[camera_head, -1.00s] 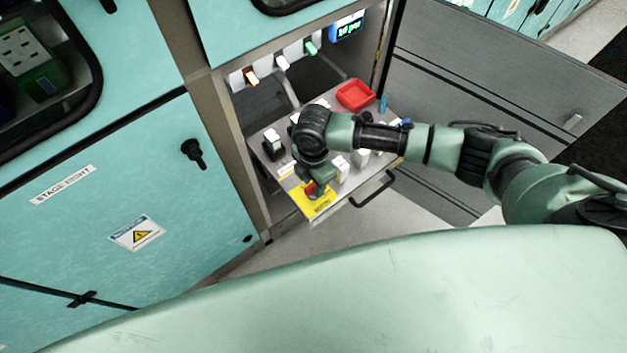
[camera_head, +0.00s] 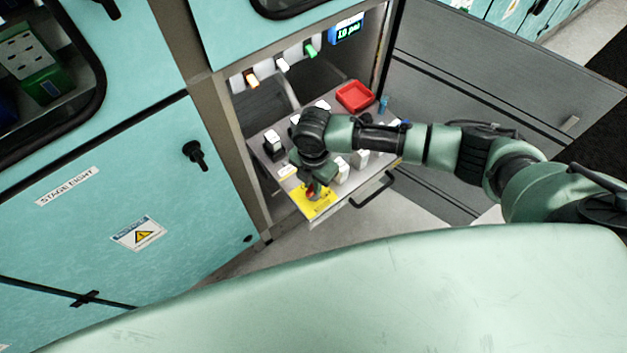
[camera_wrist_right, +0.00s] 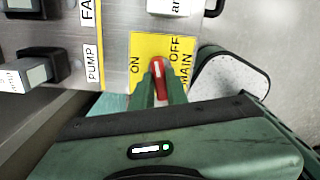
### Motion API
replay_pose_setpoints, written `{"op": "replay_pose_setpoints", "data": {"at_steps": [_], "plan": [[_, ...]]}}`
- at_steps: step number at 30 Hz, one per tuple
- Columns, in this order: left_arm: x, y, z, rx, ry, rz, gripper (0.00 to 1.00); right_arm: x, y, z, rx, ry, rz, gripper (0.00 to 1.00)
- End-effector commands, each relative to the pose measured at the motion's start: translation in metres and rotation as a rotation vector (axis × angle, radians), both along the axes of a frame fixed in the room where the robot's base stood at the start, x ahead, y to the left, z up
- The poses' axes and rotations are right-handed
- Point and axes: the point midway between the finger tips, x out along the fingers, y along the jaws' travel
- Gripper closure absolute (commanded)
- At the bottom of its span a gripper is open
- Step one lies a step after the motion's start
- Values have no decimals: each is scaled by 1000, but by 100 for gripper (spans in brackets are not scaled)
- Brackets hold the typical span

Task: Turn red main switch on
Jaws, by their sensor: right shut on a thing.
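The red main switch (camera_wrist_right: 158,68) sits on a yellow label (camera_wrist_right: 143,45) marked ON, OFF and MAIN in the right wrist view. Its red handle lies between the two fingers of my right gripper (camera_wrist_right: 160,88), which is shut on it. In the head view my right gripper (camera_head: 314,186) reaches down over the yellow label (camera_head: 312,203) at the front corner of the pulled-out panel (camera_head: 285,182). The gripper hides most of the switch there. My left gripper is not in view.
A grey open door (camera_head: 480,100) stands to the right. Teal cabinet doors (camera_head: 100,200) fill the left.

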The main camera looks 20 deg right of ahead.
Motion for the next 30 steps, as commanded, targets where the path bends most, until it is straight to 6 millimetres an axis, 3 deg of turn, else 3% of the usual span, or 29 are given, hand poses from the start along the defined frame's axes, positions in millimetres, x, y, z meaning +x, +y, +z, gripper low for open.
{"op": "replay_pose_setpoints", "data": {"at_steps": [12, 30], "plan": [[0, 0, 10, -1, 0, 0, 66, 1, 0, 2, 1, -1, 394, 100], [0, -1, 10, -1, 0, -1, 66, 2, 1, 1, 1, -4, 958, 100]]}}
